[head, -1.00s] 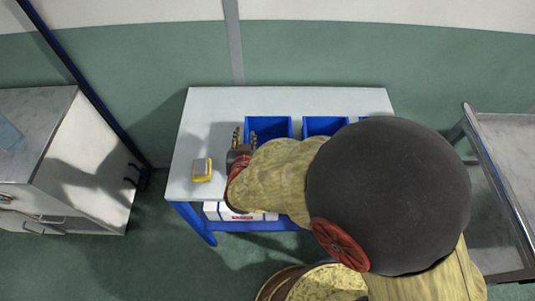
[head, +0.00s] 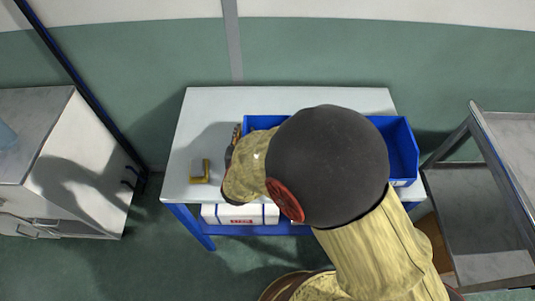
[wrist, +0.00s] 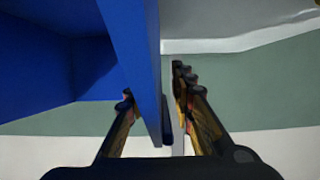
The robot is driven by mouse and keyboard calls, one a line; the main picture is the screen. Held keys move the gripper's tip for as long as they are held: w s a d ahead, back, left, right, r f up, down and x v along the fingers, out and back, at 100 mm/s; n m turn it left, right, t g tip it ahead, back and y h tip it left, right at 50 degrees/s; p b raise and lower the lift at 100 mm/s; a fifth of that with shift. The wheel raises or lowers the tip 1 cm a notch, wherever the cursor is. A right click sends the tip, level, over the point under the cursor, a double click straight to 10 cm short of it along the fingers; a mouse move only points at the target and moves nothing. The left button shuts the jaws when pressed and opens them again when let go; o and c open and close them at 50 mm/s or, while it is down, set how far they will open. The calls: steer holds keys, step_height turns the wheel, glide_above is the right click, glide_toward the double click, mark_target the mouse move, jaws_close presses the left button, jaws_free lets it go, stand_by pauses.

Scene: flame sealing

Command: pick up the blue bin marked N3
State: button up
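Blue bins stand on the white table; one (head: 263,122) shows its back rim left of my arm, and another (head: 403,150) stands to the right with a small label on its front. I cannot read N3 on either. In the wrist view, a blue bin wall (wrist: 135,60) runs between the two fingers of my gripper (wrist: 152,85). The fingers are apart, with a gap between the wall and the right finger. In the head view my gripper (head: 235,140) is mostly hidden by my arm, at the left bin's left side. The middle of the row is hidden too.
A small yellow and grey object (head: 200,172) lies on the table (head: 205,115) left of my gripper. White boxes (head: 240,215) sit on the lower shelf. A white cabinet (head: 85,165) stands at left, and a metal cart (head: 480,195) at right.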

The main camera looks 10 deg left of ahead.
steer(key=c, duration=0.3)
jaws_close()
steer(key=shift+r, duration=0.1)
stand_by(0.7)
